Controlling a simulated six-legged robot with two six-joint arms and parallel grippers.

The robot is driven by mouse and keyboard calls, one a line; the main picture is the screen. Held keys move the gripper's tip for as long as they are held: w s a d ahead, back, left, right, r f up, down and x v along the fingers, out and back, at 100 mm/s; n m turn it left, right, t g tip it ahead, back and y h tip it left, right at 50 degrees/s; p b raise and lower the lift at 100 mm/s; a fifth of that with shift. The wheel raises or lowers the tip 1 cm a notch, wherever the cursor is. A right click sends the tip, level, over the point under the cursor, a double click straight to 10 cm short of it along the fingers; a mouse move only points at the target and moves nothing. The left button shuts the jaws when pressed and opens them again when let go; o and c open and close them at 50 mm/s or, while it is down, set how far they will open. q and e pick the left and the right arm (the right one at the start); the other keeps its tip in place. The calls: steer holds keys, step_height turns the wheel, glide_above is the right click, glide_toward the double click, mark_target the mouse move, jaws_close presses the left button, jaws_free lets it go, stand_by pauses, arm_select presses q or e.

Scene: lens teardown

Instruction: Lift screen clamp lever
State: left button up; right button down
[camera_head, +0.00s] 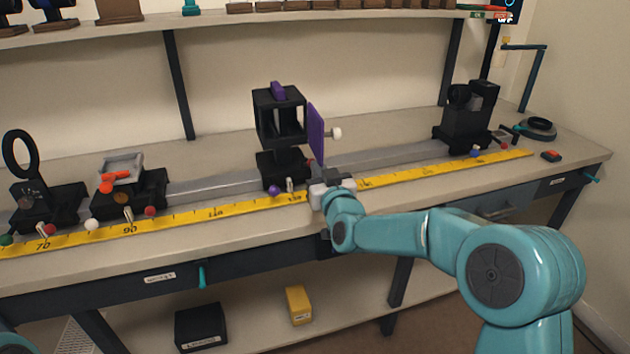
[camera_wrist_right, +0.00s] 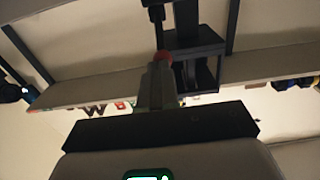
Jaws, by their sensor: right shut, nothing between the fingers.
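A black mount (camera_head: 279,118) with an upright purple panel (camera_head: 316,134) stands on the rail near the middle of the bench; I cannot tell for sure that it is the screen. Its base carries a purple ball knob (camera_head: 274,190) and a short pale pin (camera_head: 290,185) at the front. My right gripper (camera_head: 330,174) is just right of that base, low over the rail. In the right wrist view the gripper's fingers (camera_wrist_right: 157,82) are together and empty. A red knob (camera_wrist_right: 163,57) shows right at their tips; contact is unclear. The lever itself is not clearly visible. My left gripper is out of view.
Other black carriages stand on the rail: one with a ring (camera_head: 22,160), one with a grey frame and orange part (camera_head: 122,178), and a dark unit (camera_head: 468,118) at right. A yellow ruler (camera_head: 215,212) runs along the front. A shelf (camera_head: 200,30) hangs behind.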

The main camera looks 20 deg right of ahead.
steer(key=f, duration=0.1)
steer(key=s+f+b, duration=0.1)
steer(key=b, duration=0.1)
steer(key=shift+s+f, duration=0.25)
steer(key=shift+f, duration=0.15)
steer(key=s+b, duration=0.1)
steer(key=s, duration=0.2)
steer(key=s+b, duration=0.1)
steer(key=s, duration=0.1)
steer(key=shift+r+b, duration=0.25)
steer(key=shift+b, duration=0.1)
steer(key=shift+w, duration=0.1)
